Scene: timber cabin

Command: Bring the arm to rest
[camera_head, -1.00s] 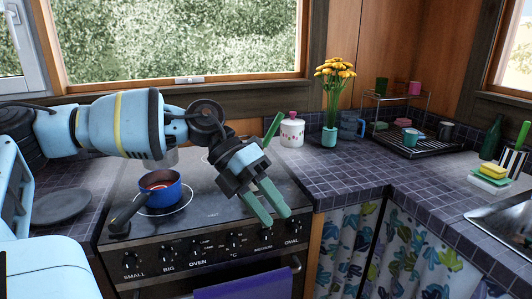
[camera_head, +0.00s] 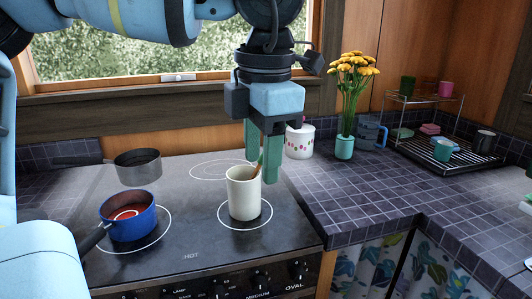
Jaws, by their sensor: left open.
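My left arm comes in from the upper left. My left gripper (camera_head: 262,166) points straight down, with two green fingers apart. It is over the stove (camera_head: 190,250), just behind or above a cream cup (camera_head: 243,195) standing upright on the front right burner ring. A thin brown and green stick (camera_head: 260,165) shows at the cup's rim, close to the fingers. I cannot tell whether the fingers touch it. My right gripper is out of view.
A blue pot (camera_head: 127,218) with red inside sits on the front left burner, and a grey pan (camera_head: 138,170) stands behind it. A white jar (camera_head: 300,142) and a flower vase (camera_head: 344,148) stand on the tiled counter (camera_head: 370,205). A dish rack (camera_head: 430,150) is at the right.

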